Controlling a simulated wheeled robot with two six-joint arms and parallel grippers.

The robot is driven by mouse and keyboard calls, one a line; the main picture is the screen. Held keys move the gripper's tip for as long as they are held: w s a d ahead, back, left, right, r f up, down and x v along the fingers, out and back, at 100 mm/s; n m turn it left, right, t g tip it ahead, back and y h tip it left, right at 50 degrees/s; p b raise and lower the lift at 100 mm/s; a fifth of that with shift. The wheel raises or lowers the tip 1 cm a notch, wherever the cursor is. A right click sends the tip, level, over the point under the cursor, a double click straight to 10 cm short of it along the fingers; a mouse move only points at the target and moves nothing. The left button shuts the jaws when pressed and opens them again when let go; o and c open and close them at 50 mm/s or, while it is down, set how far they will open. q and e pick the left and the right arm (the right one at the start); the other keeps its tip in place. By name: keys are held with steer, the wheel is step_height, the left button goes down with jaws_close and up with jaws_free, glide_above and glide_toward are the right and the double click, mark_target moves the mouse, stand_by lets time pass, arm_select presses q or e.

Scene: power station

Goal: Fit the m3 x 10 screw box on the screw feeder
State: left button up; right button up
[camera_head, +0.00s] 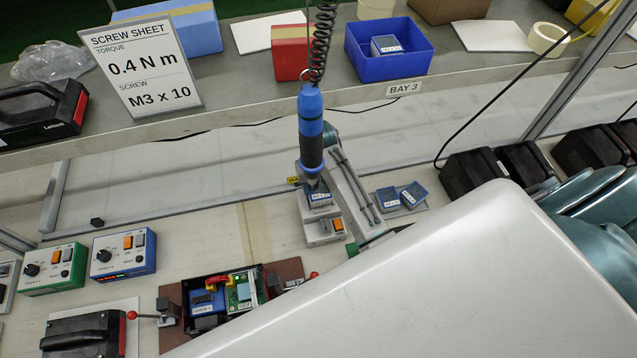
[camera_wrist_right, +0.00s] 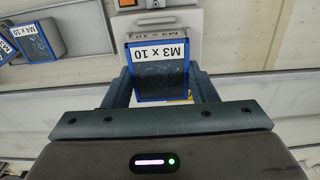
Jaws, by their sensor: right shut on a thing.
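The M3 x 10 screw box (camera_wrist_right: 158,70), dark with blue edges and a white label, is between the fingers of my right gripper (camera_wrist_right: 162,92), which is shut on it. In the head view the box (camera_head: 320,199) is at the back end of the grey screw feeder (camera_head: 319,229), which has an orange switch. The right gripper (camera_head: 322,187) is partly hidden behind the hanging blue screwdriver (camera_head: 311,130). The feeder (camera_wrist_right: 188,20) also shows just beyond the box in the right wrist view. I cannot tell whether the box is fully seated. My left gripper is not in view.
Two other screw boxes (camera_head: 388,198) lie on a small tray right of the feeder; one reads M4 x 10 (camera_wrist_right: 38,40). A fixture (camera_head: 173,305) with coloured parts is in front. A blue bin (camera_head: 408,62) and a screw sheet sign (camera_head: 140,66) stand on the shelf.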

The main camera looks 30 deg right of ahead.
steer(key=shift+f, duration=0.85)
stand_by(0.8)
steer(key=o, duration=1.5)
steer(key=shift+r, duration=3.55)
